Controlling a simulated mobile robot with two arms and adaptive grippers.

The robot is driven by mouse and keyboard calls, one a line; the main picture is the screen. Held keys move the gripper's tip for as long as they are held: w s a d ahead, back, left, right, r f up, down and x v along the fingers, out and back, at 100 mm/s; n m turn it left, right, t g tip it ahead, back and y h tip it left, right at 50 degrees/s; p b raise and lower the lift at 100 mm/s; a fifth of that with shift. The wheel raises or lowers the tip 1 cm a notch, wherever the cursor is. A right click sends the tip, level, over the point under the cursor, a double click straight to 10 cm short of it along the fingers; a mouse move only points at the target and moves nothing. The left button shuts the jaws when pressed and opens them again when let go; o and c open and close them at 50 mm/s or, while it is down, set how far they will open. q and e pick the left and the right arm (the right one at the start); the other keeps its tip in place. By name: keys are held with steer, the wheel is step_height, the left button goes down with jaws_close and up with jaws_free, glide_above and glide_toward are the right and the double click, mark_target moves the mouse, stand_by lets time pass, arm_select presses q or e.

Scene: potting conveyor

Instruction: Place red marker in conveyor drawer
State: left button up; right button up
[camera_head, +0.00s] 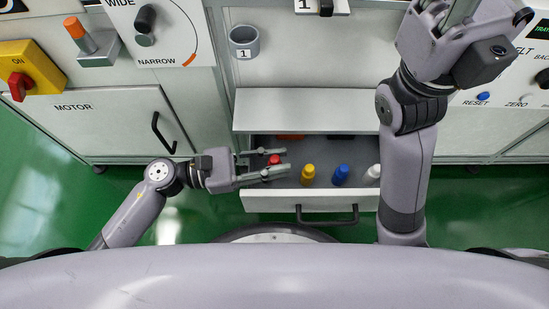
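The red marker (274,160) stands at the left end of the open conveyor drawer (290,203). Only its top shows; its lower part is hidden. My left gripper (287,161) reaches in from the left with its fingers spread apart, one on each side of the red marker. A gap seems to show between marker and fingers. In the same drawer stand a yellow marker (307,174), a blue marker (341,175) and a white marker (372,174). My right gripper is at the top right; its fingertips are cut off by the frame edge.
A ledge (300,110) lies above the drawer's back. A grey cup labelled 1 (244,42) stands above it. The drawer handle (327,216) sticks out in front. A motor cabinet with a red switch (20,88) is on the left.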

arm_select(q)
steer(key=shift+o, duration=0.7)
steer(key=shift+r, duration=0.1)
